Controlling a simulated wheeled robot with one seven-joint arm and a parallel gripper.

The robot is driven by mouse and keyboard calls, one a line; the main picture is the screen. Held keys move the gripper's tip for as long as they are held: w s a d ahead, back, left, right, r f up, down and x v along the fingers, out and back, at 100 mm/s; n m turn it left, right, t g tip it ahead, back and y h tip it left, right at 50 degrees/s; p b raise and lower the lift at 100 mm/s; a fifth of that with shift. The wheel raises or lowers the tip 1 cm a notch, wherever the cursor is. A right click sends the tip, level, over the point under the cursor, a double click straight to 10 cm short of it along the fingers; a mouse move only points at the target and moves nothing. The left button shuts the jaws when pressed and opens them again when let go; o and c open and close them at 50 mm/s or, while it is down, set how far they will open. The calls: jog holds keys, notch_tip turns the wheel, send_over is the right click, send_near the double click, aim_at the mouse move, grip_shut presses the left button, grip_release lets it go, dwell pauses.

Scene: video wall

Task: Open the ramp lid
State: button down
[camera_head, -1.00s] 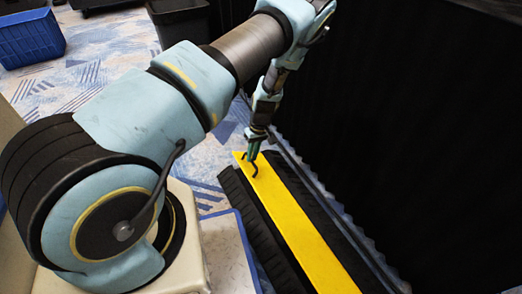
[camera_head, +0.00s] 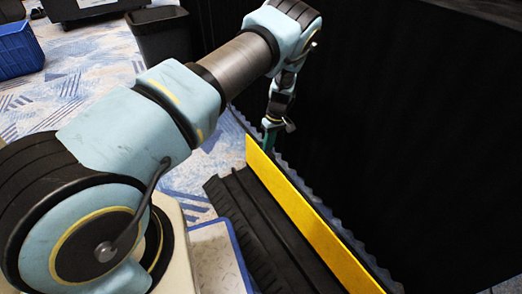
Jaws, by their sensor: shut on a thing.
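The ramp lid (camera_head: 312,222) is a long yellow strip. It stands raised on edge along the far side of the black cable ramp (camera_head: 238,205), and the dark channel of the ramp shows beside it. My gripper (camera_head: 268,144) is at the far end of the lid, at its upper edge. The gripper is shut on the lid. Its fingertips are partly hidden behind the lid, so the exact grip does not show.
A black curtain wall (camera_head: 420,130) rises close to the right of the ramp. A blue crate (camera_head: 18,50) and a dark bin (camera_head: 165,36) stand on the patterned carpet at the back left. A blue-edged platform (camera_head: 222,255) lies left of the ramp. Open carpet (camera_head: 75,85) lies at the left.

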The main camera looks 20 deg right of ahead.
jog(key=shift+s+d+f+b, duration=0.1)
jog(key=shift+d+f+b, duration=0.15)
jog(key=shift+d+f, duration=0.25)
jog(key=shift+s+d+f+b, duration=0.1)
jog(key=shift+d+f+b, duration=0.15)
jog(key=shift+d, duration=0.55)
jog(key=c, duration=0.9)
grip_release()
jog(key=shift+w+r, duration=0.1)
jog(key=shift+w, duration=0.1)
jog(key=p+v, duration=0.1)
jog(key=v, duration=0.2)
jog(key=a+p+v, duration=0.1)
jog(key=v, duration=0.2)
jog(key=a+p+v, duration=0.1)
jog(key=v, duration=0.2)
jog(key=shift+s+r, duration=0.1)
jog(key=shift+r, duration=0.5)
